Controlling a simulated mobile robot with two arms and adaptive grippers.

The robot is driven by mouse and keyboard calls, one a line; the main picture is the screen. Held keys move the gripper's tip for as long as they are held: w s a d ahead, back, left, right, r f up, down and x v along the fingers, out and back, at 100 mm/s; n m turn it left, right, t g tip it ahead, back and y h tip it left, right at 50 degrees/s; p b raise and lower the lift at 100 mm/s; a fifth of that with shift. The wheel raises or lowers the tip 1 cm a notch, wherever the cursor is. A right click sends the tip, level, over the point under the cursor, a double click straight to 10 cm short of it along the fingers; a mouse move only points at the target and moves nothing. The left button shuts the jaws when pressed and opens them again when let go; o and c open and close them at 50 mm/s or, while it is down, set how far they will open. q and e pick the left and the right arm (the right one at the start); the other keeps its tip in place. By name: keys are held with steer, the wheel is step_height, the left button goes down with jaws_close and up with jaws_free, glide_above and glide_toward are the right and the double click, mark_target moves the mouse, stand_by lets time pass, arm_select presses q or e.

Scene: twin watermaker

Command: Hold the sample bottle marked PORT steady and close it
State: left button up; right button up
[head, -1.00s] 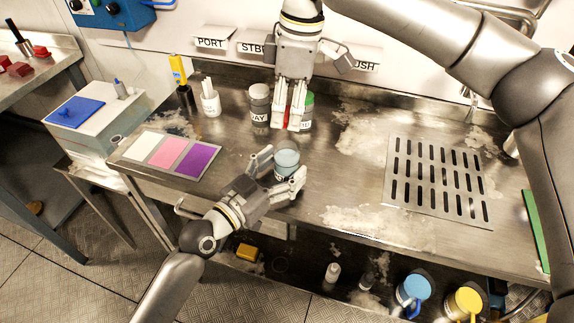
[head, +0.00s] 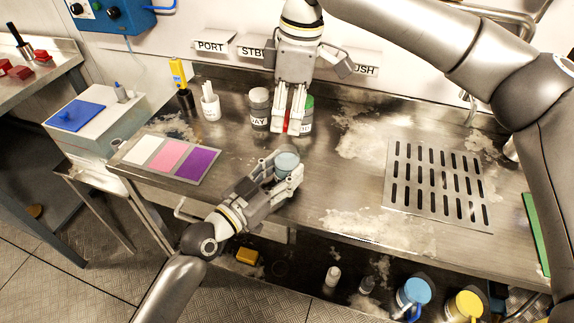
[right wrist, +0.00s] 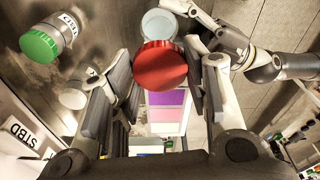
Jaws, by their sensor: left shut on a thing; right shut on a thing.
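A sample bottle with a pale blue, lidless top (head: 287,161) stands near the bench's front edge; its label is hidden. My left gripper (head: 281,170) is shut on it, one finger on each side. The bottle top also shows in the right wrist view (right wrist: 159,22), with the left gripper (right wrist: 196,22) beside it. My right gripper (head: 288,127) points down, behind and above the bottle. It is shut on a red lid (right wrist: 160,68), of which only a sliver shows between the fingers in the head view. The lid and the bottle are apart.
A grey-lidded bottle (head: 259,103) and a green-lidded bottle (head: 307,116) stand close to my right gripper. A white holder (head: 210,103) and a coloured mat (head: 169,157) lie left. A slotted drain plate (head: 437,182) is right; the bench between is clear but stained.

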steer(key=shift+f, duration=2.45)
steer(key=shift+f, duration=0.9)
steer(key=shift+f, duration=0.6)
